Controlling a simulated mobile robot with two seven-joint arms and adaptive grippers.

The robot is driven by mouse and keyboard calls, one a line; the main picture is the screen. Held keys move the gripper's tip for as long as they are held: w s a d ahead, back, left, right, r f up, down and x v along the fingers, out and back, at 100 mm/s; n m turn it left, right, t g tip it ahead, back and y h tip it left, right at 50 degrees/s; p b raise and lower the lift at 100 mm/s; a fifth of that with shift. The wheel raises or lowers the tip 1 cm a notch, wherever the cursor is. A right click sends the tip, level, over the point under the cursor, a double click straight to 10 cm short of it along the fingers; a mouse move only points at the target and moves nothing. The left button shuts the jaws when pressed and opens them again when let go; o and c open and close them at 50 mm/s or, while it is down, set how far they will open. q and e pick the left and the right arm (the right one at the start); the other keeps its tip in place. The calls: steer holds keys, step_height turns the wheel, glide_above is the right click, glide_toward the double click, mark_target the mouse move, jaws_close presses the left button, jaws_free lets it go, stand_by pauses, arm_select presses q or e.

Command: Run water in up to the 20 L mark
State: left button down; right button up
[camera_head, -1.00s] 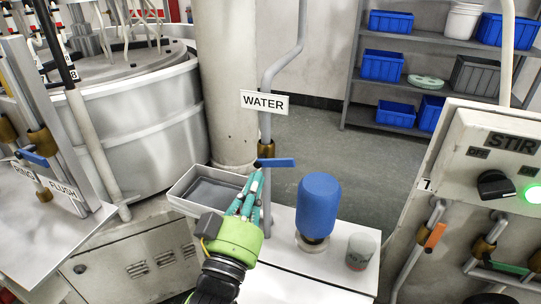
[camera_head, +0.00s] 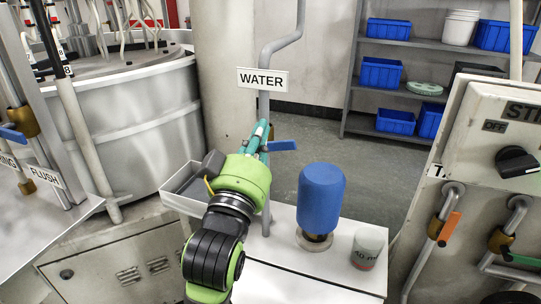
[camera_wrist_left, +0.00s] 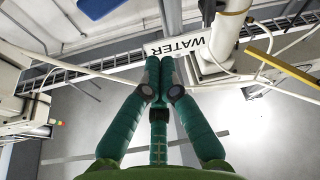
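The WATER sign (camera_head: 262,79) hangs on a grey vertical pipe (camera_head: 264,105). A blue lever handle (camera_head: 283,146) on this pipe points right, about level. My left gripper (camera_head: 262,130) is raised in front of the pipe, its teal fingers beside the lever and hiding the valve body. Whether they touch it I cannot tell. In the left wrist view, the fingertips (camera_wrist_left: 160,66) are together with nothing seen between them, and the WATER sign (camera_wrist_left: 178,47) is beyond them. A grey open tray (camera_head: 180,196) stands below, partly hidden by my arm. No 20 L mark is legible. My right gripper is out of view.
A blue bottle-like container (camera_head: 321,200) and a small cup (camera_head: 367,248) stand on the white bench (camera_head: 290,268), right of my arm. A control panel (camera_head: 480,160) with orange and green pipe levers is at right. A large round metal vat (camera_head: 140,125) is at left.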

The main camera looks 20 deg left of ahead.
mark_target(275, 146)
arm_select(q)
steer(key=shift+w+d+f, duration=0.25)
steer(key=shift+w+f, duration=0.45)
steer(key=shift+w, duration=0.1)
steer(key=shift+w+d+f, duration=0.25)
steer(key=shift+w+f, duration=0.4)
steer(key=shift+w, duration=0.15)
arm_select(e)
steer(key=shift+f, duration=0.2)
